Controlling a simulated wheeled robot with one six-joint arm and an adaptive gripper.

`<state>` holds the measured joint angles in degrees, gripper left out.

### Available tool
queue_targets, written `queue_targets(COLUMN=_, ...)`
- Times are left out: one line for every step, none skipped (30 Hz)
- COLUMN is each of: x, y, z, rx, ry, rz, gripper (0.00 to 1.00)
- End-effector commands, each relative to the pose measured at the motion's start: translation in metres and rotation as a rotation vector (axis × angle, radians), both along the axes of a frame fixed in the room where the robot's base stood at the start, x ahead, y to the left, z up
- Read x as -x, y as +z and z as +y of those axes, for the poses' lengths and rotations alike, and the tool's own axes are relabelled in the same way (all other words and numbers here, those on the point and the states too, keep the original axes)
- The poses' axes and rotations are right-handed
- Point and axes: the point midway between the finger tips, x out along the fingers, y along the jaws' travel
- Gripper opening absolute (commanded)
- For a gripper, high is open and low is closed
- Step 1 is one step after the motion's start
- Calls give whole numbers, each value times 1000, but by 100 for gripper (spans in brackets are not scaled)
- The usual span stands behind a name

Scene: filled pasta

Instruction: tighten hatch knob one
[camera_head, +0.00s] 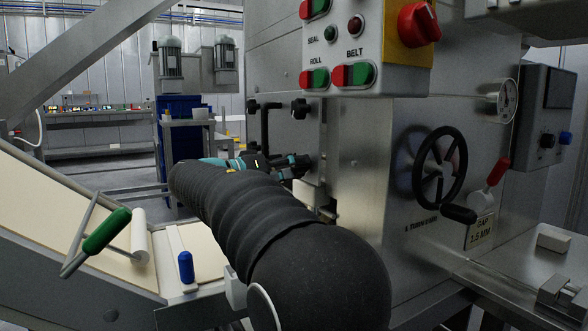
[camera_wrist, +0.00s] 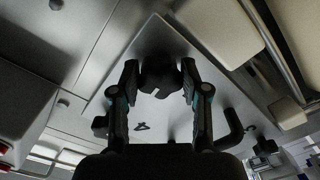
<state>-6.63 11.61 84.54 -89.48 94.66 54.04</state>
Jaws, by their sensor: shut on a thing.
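My gripper (camera_head: 292,165) is at the hatch on the side of the steel machine, low on its front edge. In the wrist view my gripper (camera_wrist: 160,82) has its two fingers on either side of a black hatch knob (camera_wrist: 158,78) and is shut on it. In the head view this knob is mostly hidden by the fingers. Another black knob (camera_head: 299,108) shows above it, and one more black knob (camera_head: 252,105) is to the left. The hatch panel (camera_wrist: 150,38) is a flat grey plate behind the held knob. The knob's tightness cannot be told.
A black hatch handle (camera_head: 265,128) stands between the upper knobs and also shows in the wrist view (camera_wrist: 232,130). A control box (camera_head: 352,45) with a red switch is above. A handwheel (camera_head: 438,165) is at right. A conveyor (camera_head: 60,215) with a green-gripped lever (camera_head: 106,230) lies left.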

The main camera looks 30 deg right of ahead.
Motion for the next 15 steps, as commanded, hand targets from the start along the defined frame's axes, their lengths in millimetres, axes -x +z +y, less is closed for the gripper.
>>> queue_targets(x=0, y=0, z=0, rx=-1, ry=0, rz=-20, gripper=11)
queue_targets(x=0, y=0, z=0, rx=-1, ry=0, rz=-32, gripper=11)
queue_targets(x=0, y=0, z=0, rx=-2, ry=0, rz=-47, gripper=11)
queue_targets(x=0, y=0, z=0, rx=-2, ry=0, rz=-56, gripper=11)
queue_targets(x=0, y=0, z=0, rx=-2, ry=0, rz=-65, gripper=11)
queue_targets(x=0, y=0, z=0, rx=-3, ry=0, rz=-75, gripper=11)
queue_targets(x=0, y=0, z=0, rx=-3, ry=0, rz=-81, gripper=11)
queue_targets(x=0, y=0, z=0, rx=-3, ry=0, rz=-86, gripper=11)
queue_targets(x=0, y=0, z=0, rx=-3, ry=0, rz=-92, gripper=11)
queue_targets(x=0, y=0, z=0, rx=-3, ry=0, rz=-96, gripper=11)
queue_targets(x=0, y=0, z=0, rx=-3, ry=0, rz=-99, gripper=11)
queue_targets(x=0, y=0, z=0, rx=-3, ry=0, rz=-101, gripper=11)
queue_targets(x=0, y=0, z=0, rx=-4, ry=0, rz=-103, gripper=11)
queue_targets(x=0, y=0, z=0, rx=-4, ry=0, rz=-104, gripper=11)
queue_targets(x=0, y=0, z=0, rx=-4, ry=0, rz=-104, gripper=11)
